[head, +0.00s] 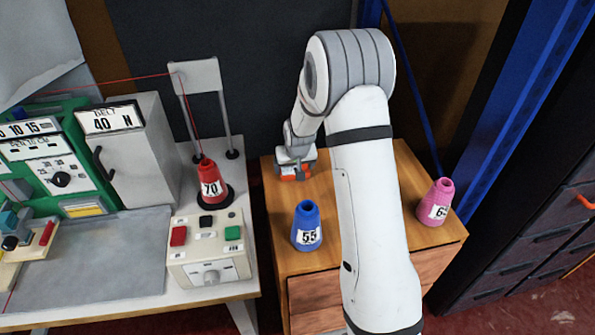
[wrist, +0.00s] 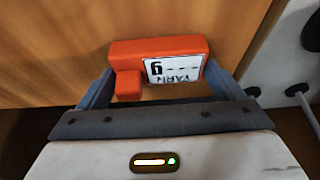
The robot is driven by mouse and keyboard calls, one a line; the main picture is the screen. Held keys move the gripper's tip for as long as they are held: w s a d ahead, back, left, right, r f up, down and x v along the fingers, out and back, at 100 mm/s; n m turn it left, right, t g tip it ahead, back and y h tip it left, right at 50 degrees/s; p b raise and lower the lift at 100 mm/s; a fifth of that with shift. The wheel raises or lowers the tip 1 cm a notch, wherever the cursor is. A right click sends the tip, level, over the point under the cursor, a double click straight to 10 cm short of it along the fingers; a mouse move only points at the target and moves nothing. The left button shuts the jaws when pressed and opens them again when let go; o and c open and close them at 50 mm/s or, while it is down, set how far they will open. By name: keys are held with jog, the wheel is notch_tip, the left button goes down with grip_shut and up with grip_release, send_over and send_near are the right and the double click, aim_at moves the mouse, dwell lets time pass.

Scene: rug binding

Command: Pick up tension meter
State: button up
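The tension meter appears to be the orange block-shaped device with a white label reading "YARN" (wrist: 158,58). It lies on the wooden top of the drawer cabinet, and in the head view only a little orange (head: 295,176) shows under my gripper (head: 296,168). In the wrist view my gripper (wrist: 160,78) has one finger at each side of the meter. The fingertips reach its left and right edges; I cannot tell whether they press on it.
A blue cone (head: 306,227) stands left of my arm and a pink cone (head: 437,202) right of it, both on the cabinet (head: 408,166). On the bench to the left are a red cone (head: 210,184) with thread and a button box (head: 209,248).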

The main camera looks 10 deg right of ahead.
jog(key=c, duration=0.6)
jog(key=shift+r, duration=0.1)
